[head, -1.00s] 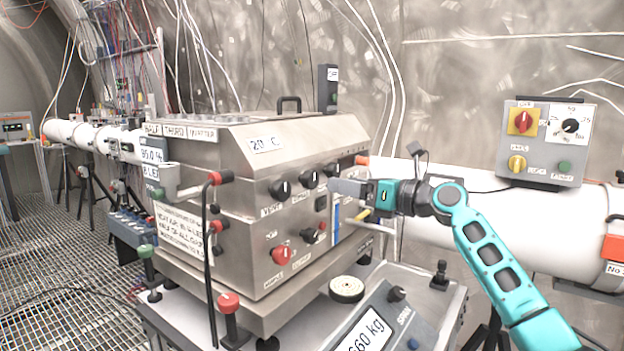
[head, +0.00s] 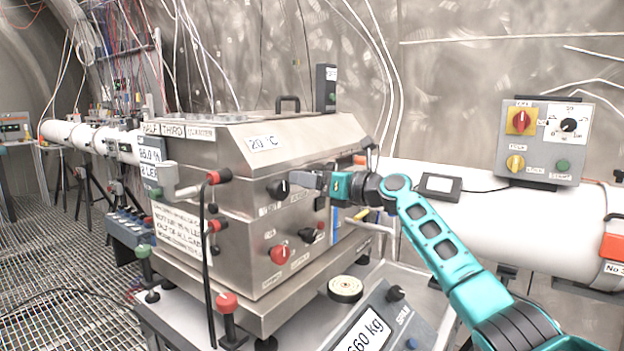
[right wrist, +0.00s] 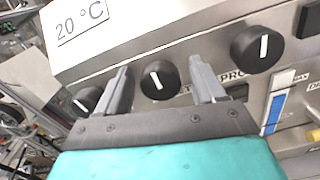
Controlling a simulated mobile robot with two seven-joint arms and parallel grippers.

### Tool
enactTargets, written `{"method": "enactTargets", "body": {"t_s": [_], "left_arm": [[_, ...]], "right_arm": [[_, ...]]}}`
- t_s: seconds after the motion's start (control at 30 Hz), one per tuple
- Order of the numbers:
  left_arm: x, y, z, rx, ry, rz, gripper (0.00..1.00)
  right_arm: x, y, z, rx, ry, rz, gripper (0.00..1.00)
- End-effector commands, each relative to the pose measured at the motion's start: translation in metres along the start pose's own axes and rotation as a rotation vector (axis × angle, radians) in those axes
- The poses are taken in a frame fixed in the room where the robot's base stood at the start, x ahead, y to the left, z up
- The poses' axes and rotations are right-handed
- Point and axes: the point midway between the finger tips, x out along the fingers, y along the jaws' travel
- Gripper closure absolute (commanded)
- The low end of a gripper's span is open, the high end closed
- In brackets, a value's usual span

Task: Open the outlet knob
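A right black knob (right wrist: 257,48) lies outside the fingers. Which knob is labelled outlet cannot be read. My left gripper is not in view.
A red knob (head: 280,254) sits lower on the box. A scale display (head: 372,330) and a round disc (head: 345,288) are below. A white pipe (head: 480,215) runs behind my arm.

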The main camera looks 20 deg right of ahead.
Motion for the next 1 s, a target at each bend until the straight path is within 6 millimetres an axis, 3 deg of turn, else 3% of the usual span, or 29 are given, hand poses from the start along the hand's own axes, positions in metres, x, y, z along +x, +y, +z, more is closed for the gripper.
{"method": "enactTargets", "body": {"t_s": [0.07, 0.53, 1.0], "left_arm": [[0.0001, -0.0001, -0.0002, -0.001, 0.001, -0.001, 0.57], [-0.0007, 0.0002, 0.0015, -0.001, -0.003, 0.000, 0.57], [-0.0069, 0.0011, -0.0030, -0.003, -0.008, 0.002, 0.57]], "right_arm": [[-0.0002, -0.0001, 0.0000, 0.000, 0.000, 0.000, 0.39], [-0.0005, -0.0004, -0.0001, 0.001, 0.000, -0.001, 0.84], [-0.0006, 0.0005, 0.0019, -0.117, -0.001, -0.001, 0.84]]}}
